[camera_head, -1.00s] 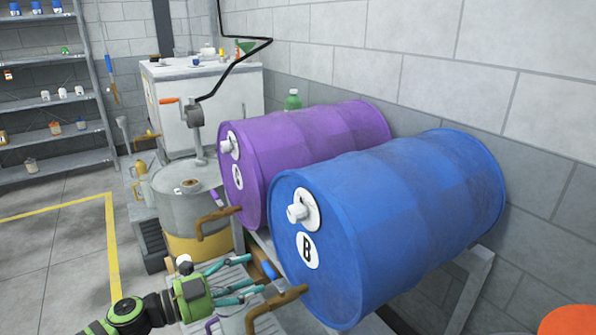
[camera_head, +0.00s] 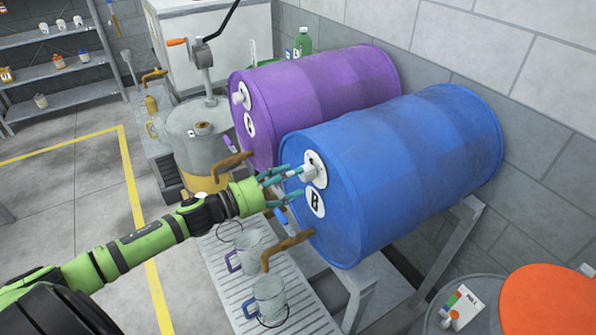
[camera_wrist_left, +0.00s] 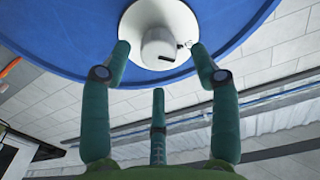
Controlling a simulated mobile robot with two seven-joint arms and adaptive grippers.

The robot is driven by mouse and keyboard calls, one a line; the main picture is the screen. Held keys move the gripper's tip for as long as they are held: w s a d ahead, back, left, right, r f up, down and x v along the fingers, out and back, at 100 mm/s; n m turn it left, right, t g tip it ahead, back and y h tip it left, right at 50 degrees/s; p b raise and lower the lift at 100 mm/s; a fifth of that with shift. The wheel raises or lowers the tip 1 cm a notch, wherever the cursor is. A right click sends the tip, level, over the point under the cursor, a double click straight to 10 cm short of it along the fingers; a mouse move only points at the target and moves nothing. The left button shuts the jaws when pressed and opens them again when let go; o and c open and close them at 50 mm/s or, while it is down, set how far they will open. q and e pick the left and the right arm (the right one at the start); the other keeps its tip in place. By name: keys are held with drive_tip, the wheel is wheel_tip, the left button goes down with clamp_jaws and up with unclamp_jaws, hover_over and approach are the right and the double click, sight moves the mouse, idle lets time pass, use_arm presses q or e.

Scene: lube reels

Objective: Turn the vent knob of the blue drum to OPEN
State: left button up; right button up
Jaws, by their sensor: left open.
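The blue drum (camera_head: 400,165) lies on its side on a grey stand, with a round "B" label on its front end. Its white vent knob (camera_head: 308,171) sits on a white disc high on that end. My left gripper (camera_head: 289,176) is open, with its teal fingers pointing at the knob. In the left wrist view the knob (camera_wrist_left: 159,46) shows between and just beyond the tips of my left gripper (camera_wrist_left: 157,48). I cannot tell whether the fingers touch it. My right gripper is not in view.
A purple drum (camera_head: 330,90) lies behind the blue one. Brown taps (camera_head: 286,246) stick out low at the drum fronts, above a slatted tray (camera_head: 225,284) with clear jugs (camera_head: 268,294). An orange lid (camera_head: 550,300) is at the lower right.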

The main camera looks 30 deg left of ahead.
sight(308, 173)
use_arm(q)
drive_tip(key=shift+p+x, duration=0.3)
drive_tip(key=shift+x, duration=0.85)
drive_tip(key=c, duration=1.1)
drive_tip(key=shift+r+m, duration=0.1)
drive_tip(key=shift+m, duration=0.2)
drive_tip(key=m, duration=0.3)
drive_tip(key=shift+r+m, duration=0.1)
drive_tip(key=shift+m, duration=0.2)
drive_tip(key=m, duration=0.4)
drive_tip(key=shift+m+b, duration=0.3)
drive_tip(key=shift+b, duration=0.1)
drive_tip(key=shift+c, duration=0.2)
drive_tip(key=m+b, duration=0.1)
drive_tip(key=m, duration=0.2)
drive_tip(key=m+b, duration=0.1)
drive_tip(key=m, duration=0.2)
drive_tip(key=m+b, duration=0.1)
drive_tip(key=m, duration=0.2)
drive_tip(key=shift+d+f, duration=0.2)
drive_tip(key=shift+f, duration=0.05)
drive_tip(key=shift+s+m, duration=0.1)
drive_tip(key=shift+m, duration=0.2)
